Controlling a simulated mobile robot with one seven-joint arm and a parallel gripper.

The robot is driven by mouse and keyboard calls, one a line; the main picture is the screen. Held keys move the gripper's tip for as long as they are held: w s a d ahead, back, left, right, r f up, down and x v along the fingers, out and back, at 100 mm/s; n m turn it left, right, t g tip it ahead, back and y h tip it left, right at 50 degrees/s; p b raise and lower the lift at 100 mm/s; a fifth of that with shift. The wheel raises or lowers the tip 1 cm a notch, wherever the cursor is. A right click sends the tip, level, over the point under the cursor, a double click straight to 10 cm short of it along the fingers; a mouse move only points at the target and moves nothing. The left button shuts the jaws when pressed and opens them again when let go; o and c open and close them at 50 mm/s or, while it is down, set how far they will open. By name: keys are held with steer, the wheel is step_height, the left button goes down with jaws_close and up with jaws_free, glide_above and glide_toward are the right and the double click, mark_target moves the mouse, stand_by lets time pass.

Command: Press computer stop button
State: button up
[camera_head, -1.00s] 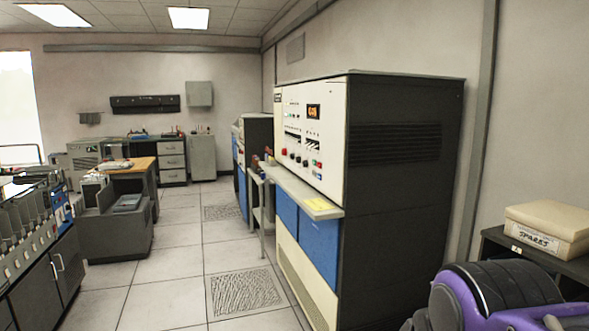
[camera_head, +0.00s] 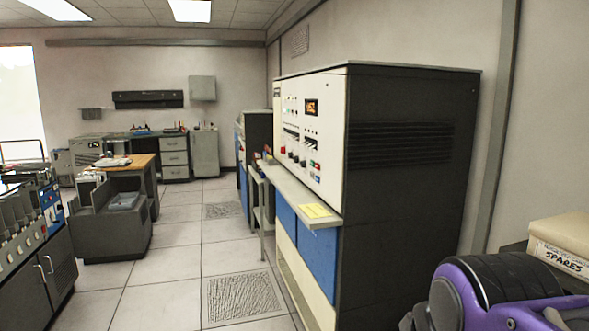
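The computer (camera_head: 405,200) is a tall dark cabinet right of centre, with a cream control panel (camera_head: 324,130) facing left. The panel carries a small lit orange display (camera_head: 311,107), switches and several coloured buttons. Red buttons (camera_head: 303,163) and a green one (camera_head: 313,166) sit low on it. Any lettering is too small to read, so I cannot tell which one is the stop button. A purple and black part of my arm (camera_head: 490,290) shows at the lower right. My gripper is not in view.
A shelf (camera_head: 290,190) with a yellow note (camera_head: 314,211) juts out below the panel. A box marked SPARES (camera_head: 562,258) stands at the right. Card machines (camera_head: 35,235) line the left, with a wooden-topped desk (camera_head: 135,162) behind. The tiled aisle (camera_head: 175,270) between is clear.

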jaws_close()
stand_by(1.6)
